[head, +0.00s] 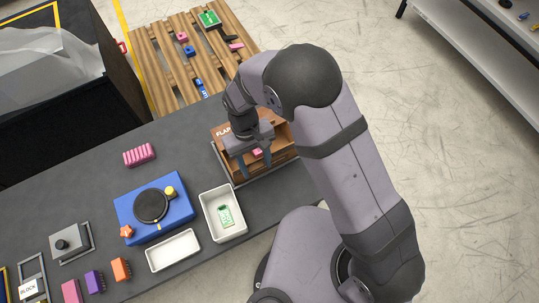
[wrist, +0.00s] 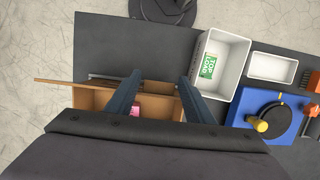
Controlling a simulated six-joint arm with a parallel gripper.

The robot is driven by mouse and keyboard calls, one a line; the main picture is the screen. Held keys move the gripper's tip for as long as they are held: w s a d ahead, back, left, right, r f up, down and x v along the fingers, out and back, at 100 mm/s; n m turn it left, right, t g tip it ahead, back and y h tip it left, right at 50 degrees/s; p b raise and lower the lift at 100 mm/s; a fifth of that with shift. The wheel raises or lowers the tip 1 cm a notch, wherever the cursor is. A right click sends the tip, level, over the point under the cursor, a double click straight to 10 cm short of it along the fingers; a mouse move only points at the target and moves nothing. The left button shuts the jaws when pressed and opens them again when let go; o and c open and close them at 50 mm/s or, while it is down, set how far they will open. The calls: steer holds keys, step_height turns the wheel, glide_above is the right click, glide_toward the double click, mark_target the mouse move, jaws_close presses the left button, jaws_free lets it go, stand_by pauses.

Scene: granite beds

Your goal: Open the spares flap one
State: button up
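A brown wooden box (head: 280,135) with a sign reading "FLAP" (head: 222,131) stands near the right end of the dark bench, partly hidden by my arm. In the wrist view its compartments (wrist: 88,100) show from above, and a thin wooden board (wrist: 60,82) runs along one side. I cannot tell whether this board is the flap, or how far it is open. A pink block (wrist: 137,111) lies inside the box. My gripper (head: 254,168) is over the box, fingers apart and nothing between them; its fingers (wrist: 159,79) also show in the wrist view.
A white bin (head: 208,207) with a green card stands close by the box. A blue unit (head: 180,217) with a round black plate, a white tray (head: 172,251) and a pink ribbed block (head: 139,155) are on the bench. A wooden pallet (head: 160,62) lies behind.

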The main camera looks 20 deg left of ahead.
steer(key=shift+c, duration=1.3)
steer(key=shift+o, duration=0.2)
steer(key=shift+s+f, duration=0.1)
steer(key=shift+s+d+f, duration=0.4)
steer(key=shift+s+d, duration=0.05)
steer(key=shift+d, duration=0.05)
steer(key=o, duration=0.6)
steer(key=shift+r, duration=0.15)
